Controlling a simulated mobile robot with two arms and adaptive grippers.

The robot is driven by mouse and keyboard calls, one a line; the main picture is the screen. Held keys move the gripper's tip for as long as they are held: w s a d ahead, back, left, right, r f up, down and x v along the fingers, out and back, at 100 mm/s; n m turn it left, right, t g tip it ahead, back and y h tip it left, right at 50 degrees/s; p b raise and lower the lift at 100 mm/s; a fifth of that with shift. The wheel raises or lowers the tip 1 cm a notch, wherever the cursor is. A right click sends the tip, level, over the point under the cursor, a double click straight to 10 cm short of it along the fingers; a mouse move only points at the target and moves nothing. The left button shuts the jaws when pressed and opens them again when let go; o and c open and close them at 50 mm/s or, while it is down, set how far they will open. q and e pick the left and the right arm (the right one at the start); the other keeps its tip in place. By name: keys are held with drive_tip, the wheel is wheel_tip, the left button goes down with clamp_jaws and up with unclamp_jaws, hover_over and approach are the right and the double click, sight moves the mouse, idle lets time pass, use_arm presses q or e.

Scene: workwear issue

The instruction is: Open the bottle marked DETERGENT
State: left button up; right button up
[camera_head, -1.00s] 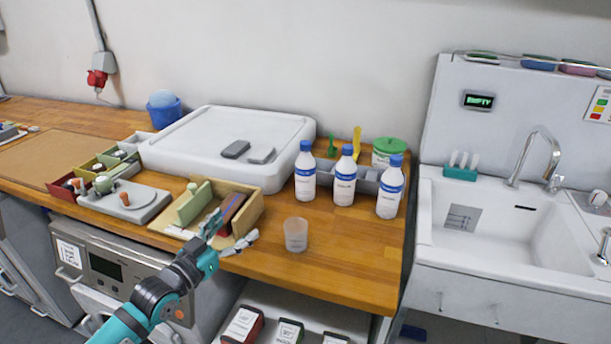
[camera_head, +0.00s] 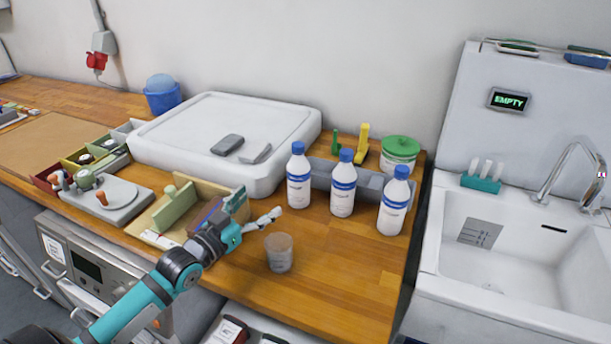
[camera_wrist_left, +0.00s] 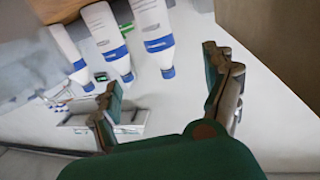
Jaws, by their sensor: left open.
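Three white bottles with blue caps and blue label bands stand upright on the wooden counter: a left one (camera_head: 299,178), a middle one (camera_head: 343,186) and a right one (camera_head: 393,204). Their label text is too small to read, so I cannot tell which is DETERGENT. All caps are on. My left gripper (camera_head: 258,207) is open and empty, left of the bottles and apart from them. In the left wrist view the gripper's fingers (camera_wrist_left: 165,98) are spread, with the bottles (camera_wrist_left: 153,28) upside down beyond them. My right gripper is not in view.
A clear cup (camera_head: 279,253) stands just in front of my left gripper. A grey tray (camera_head: 322,172) and a green-lidded tub (camera_head: 399,156) are behind the bottles. A wooden box (camera_head: 172,222) lies left of the gripper; the sink (camera_head: 500,245) is at right. The counter's front right is clear.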

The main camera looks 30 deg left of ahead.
use_arm(q)
drive_tip(key=w, duration=0.1)
drive_tip(key=p, duration=0.1)
approach(292, 174)
drive_tip(key=w, duration=0.6)
drive_tip(key=shift+w+d+f, duration=0.1)
drive_tip(key=shift+w+d, duration=0.1)
drive_tip(key=shift+d, duration=0.15)
drive_tip(key=shift+w+d, duration=0.1)
drive_tip(key=shift+w, duration=0.4)
drive_tip(key=w, duration=0.4)
drive_tip(key=w+p, duration=0.1)
drive_tip(key=shift+w+d, duration=0.4)
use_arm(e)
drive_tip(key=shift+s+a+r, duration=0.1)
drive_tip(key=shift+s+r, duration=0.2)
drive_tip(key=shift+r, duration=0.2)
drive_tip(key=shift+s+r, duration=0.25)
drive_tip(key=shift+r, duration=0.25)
use_arm(q)
drive_tip(key=shift+s, duration=0.1)
